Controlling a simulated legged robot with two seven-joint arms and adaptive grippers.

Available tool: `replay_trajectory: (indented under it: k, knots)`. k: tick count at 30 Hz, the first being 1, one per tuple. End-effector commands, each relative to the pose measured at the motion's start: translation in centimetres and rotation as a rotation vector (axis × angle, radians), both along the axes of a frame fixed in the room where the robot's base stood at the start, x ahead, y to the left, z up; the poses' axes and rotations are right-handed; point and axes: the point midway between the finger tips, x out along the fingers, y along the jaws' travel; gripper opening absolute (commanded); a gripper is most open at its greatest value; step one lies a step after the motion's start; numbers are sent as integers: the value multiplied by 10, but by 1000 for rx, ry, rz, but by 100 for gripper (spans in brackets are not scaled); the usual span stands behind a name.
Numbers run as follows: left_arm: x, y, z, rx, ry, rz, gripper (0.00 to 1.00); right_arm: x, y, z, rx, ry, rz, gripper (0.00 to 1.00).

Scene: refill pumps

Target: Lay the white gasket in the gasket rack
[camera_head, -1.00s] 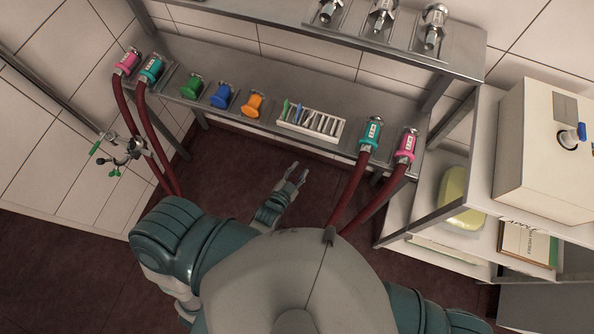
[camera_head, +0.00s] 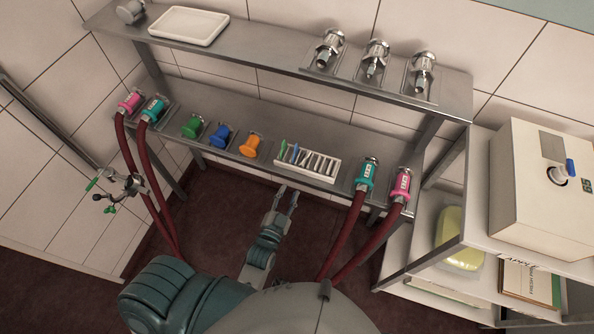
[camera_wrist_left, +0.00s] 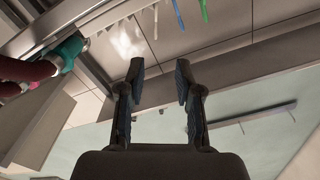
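The white gasket rack (camera_head: 318,178) is on the lower metal shelf, between the orange fitting and the right teal coupling. A green piece (camera_head: 283,148) and a blue piece (camera_head: 294,152) stand at its left end. The left wrist view also shows the green piece (camera_wrist_left: 204,10) and the blue piece (camera_wrist_left: 178,14). A thin pale piece (camera_wrist_left: 155,20) beside them may be the white gasket; I cannot tell for sure. My left gripper (camera_head: 287,193) is just in front of the rack, below it in the picture. Its fingers (camera_wrist_left: 158,75) are apart with nothing visible between them. My right gripper is out of view.
Green (camera_head: 192,125), blue (camera_head: 220,135) and orange (camera_head: 250,145) fittings stand left of the rack. Teal (camera_head: 367,175) and pink (camera_head: 400,186) couplings with red hoses stand right of it. An upper shelf (camera_head: 250,54) overhangs behind, carrying a white tray (camera_head: 188,26) and metal fittings.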

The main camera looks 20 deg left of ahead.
Motion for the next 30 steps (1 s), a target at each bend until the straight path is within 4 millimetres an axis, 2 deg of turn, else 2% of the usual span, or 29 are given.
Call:
replay_trajectory:
  k: [3,6,18,24,30]
  knots:
    - [23,-3,3,1,-5,0,34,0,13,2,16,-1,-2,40]
    - [43,-5,3,1,-5,0,34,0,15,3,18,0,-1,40]
    - [121,-2,2,-3,-3,1,34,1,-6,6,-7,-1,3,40]
    - [147,-4,1,-4,-1,0,34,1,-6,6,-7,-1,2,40]
    - [157,-6,1,-1,-1,0,34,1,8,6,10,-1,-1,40]
